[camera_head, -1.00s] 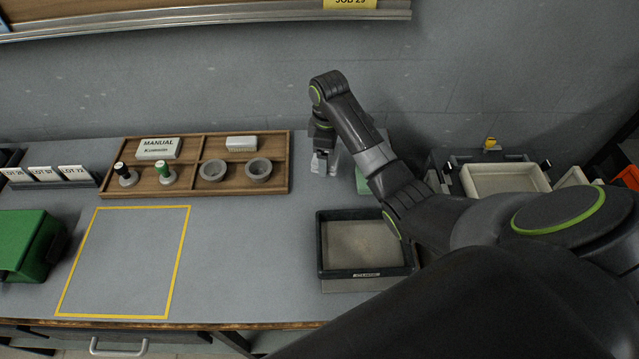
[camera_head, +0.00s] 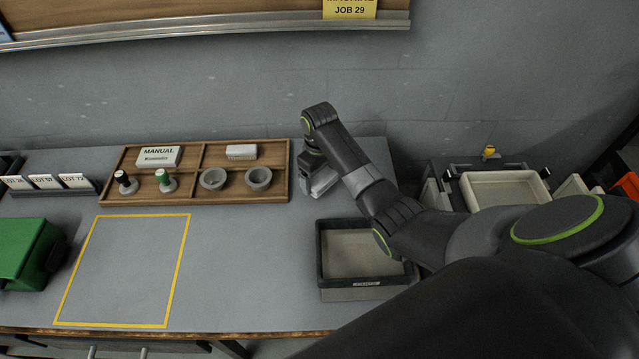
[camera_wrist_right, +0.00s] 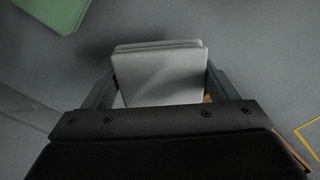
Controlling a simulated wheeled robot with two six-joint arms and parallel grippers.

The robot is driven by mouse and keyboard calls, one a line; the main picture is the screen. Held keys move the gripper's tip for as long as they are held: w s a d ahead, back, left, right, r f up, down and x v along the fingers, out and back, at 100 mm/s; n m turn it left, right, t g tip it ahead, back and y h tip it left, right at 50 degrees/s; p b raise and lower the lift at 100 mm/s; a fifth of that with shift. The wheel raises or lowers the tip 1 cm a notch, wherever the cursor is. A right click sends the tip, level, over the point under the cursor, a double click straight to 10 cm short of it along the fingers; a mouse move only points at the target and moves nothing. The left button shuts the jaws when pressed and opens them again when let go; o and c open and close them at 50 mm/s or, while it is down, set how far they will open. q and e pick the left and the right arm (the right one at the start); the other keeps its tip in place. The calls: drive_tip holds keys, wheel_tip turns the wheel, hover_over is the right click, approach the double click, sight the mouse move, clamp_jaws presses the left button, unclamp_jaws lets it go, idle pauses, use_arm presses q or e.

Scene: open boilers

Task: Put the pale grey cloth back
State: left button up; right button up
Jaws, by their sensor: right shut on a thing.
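The pale grey cloth (camera_wrist_right: 160,75) is a folded, flat-looking stack between the fingers of my right gripper (camera_wrist_right: 160,95) in the right wrist view. The gripper is shut on it. In the head view the cloth (camera_head: 323,181) shows as a small pale patch under my right gripper (camera_head: 314,178), just right of the wooden tray (camera_head: 202,149). Whether it touches the bench there I cannot tell. My left gripper is not in view.
A yellow-outlined area (camera_head: 125,268) is empty. A green item (camera_wrist_right: 55,12) lies beyond the cloth in the wrist view.

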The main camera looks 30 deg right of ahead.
sight(320, 178)
drive_tip(key=shift+f, duration=1.8)
drive_tip(key=shift+f, duration=0.15)
drive_tip(key=o, duration=1)
drive_tip(key=shift+c, duration=0.2)
wheel_tip(320, 178, up, 12)
drive_tip(key=shift+r+b, duration=0.15)
drive_tip(key=shift+b, duration=0.25)
